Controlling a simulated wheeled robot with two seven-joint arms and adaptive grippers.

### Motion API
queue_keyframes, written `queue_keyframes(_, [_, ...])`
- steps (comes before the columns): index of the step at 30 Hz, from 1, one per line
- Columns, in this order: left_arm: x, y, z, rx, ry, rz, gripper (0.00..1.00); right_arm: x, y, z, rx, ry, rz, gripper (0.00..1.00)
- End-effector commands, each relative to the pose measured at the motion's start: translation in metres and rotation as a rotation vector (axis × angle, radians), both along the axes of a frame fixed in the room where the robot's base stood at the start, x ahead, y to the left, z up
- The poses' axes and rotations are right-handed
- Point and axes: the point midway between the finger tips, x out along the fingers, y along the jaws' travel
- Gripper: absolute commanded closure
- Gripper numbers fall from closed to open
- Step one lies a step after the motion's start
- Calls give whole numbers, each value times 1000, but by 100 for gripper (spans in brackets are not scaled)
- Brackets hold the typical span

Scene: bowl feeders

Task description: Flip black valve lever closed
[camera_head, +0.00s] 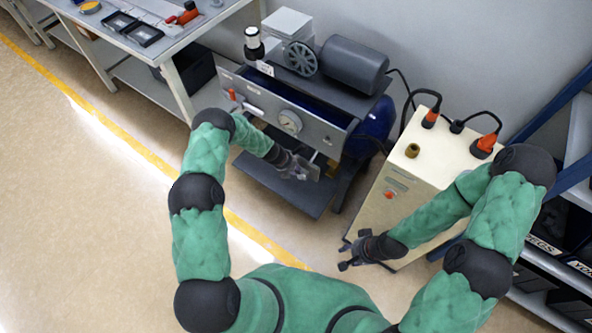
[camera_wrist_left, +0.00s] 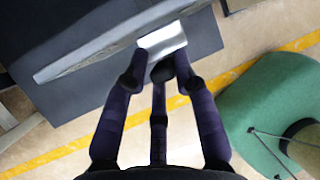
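My left gripper (camera_head: 300,168) is below the front panel of the grey compressor machine (camera_head: 290,115), near its round gauge. In the left wrist view its dark fingers (camera_wrist_left: 160,65) are apart, with a bright pale plate (camera_wrist_left: 163,40) just beyond the tips; I cannot tell whether they touch it. I cannot make out a black valve lever in either view; it may be hidden by the hand or too small. My right gripper (camera_head: 350,256) is low beside the cream cabinet, fingers spread and empty.
The cream cabinet (camera_head: 410,180) with black cables and red-orange plugs stands right of the machine. A workbench (camera_head: 160,30) with trays is at the upper left. A dark lower shelf (camera_head: 285,185) lies under the machine. Open floor with a yellow line is at left.

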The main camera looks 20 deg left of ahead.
Motion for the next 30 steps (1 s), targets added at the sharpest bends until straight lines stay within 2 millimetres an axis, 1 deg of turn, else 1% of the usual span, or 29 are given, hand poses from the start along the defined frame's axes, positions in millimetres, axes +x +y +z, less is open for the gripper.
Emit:
queue_keyframes(1, [-4,-3,-2,-6,10,0,100,0,0,0,0,0,0,60])
queue_keyframes(5, [-6,-6,-2,11,5,-2,100,0,0,4,0,0,0,60])
queue_keyframes(9, [-9,-12,0,78,-17,-3,100,0,0,17,0,0,0,60])
queue_keyframes(12, [-11,-16,0,138,-37,-5,100,0,0,22,0,0,0,60])
queue_keyframes(19, [-14,-21,-3,235,-70,-5,100,0,0,24,0,0,0,60])
queue_keyframes(30, [-17,-23,-5,246,-71,-9,100,0,0,24,0,0,0,60])
